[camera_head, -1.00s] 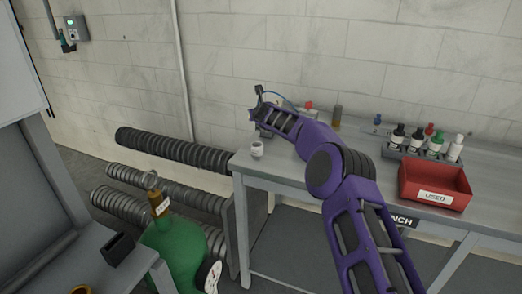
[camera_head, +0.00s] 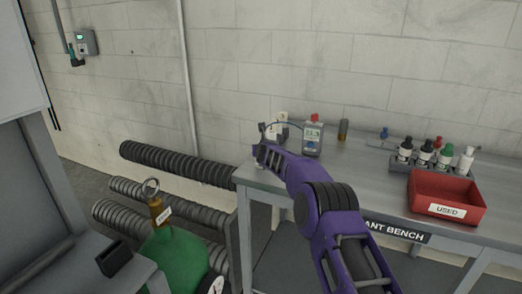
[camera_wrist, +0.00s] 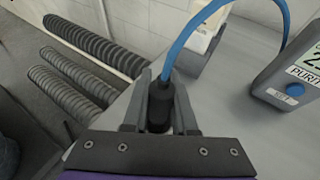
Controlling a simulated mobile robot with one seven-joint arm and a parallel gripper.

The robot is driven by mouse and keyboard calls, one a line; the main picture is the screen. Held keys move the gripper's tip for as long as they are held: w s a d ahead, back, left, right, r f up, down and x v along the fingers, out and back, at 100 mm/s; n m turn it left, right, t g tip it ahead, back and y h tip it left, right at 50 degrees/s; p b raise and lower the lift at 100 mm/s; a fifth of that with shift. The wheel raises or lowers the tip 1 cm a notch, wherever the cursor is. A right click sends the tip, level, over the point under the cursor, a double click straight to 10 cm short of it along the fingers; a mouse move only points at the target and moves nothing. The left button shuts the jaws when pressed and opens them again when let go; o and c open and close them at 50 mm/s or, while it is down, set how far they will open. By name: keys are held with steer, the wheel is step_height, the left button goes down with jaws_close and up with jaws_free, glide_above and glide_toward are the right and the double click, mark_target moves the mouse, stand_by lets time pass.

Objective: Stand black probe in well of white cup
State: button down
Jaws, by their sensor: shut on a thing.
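The black probe (camera_wrist: 160,106) stands between the two fingers of my gripper (camera_wrist: 160,112) in the wrist view. My gripper is shut on it, and a blue cable runs up from its top. The probe's lower end is hidden by my gripper. In the head view my gripper (camera_head: 264,152) is at the bench's left end, with the dark probe top (camera_head: 262,128) just above it.
The blue cable leads toward a grey meter (camera_head: 312,138). A whitish container (camera_head: 281,118) stands behind my gripper. A red bin (camera_head: 446,198) and a rack of several bottles (camera_head: 430,163) are at the right. The bench top (camera_head: 365,170) between is clear. Ribbed hoses lie left of the bench.

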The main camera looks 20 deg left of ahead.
steer(key=shift+f, duration=0.15)
steer(key=c, duration=0.7)
jaws_free()
steer(key=shift+r, duration=0.2)
